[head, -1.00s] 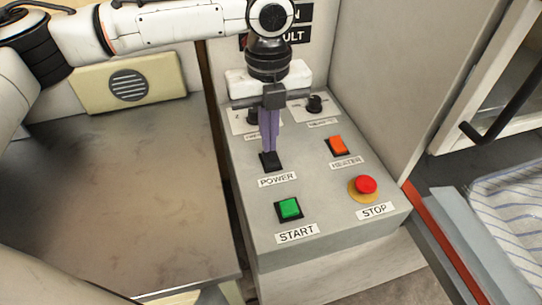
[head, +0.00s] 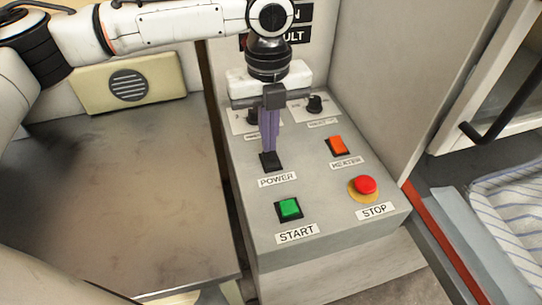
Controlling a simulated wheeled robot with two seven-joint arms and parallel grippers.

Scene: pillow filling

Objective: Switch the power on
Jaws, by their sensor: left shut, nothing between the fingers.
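The control box (head: 318,225) has a grey sloped top in the middle of the head view. The black power switch (head: 271,161) sits above the POWER label (head: 277,180), and its upper part is hidden behind my fingers. My left gripper (head: 269,150) points down with its purple fingers shut and empty. The fingertips are at the switch; I cannot tell whether they touch it or which way the switch is set. My right gripper does not show.
An orange heater switch (head: 337,146), a red stop button (head: 365,185) and a green start button (head: 289,207) are close by. Two black knobs stand behind. A metal table (head: 110,200) lies left, a striped pillow (head: 515,215) right.

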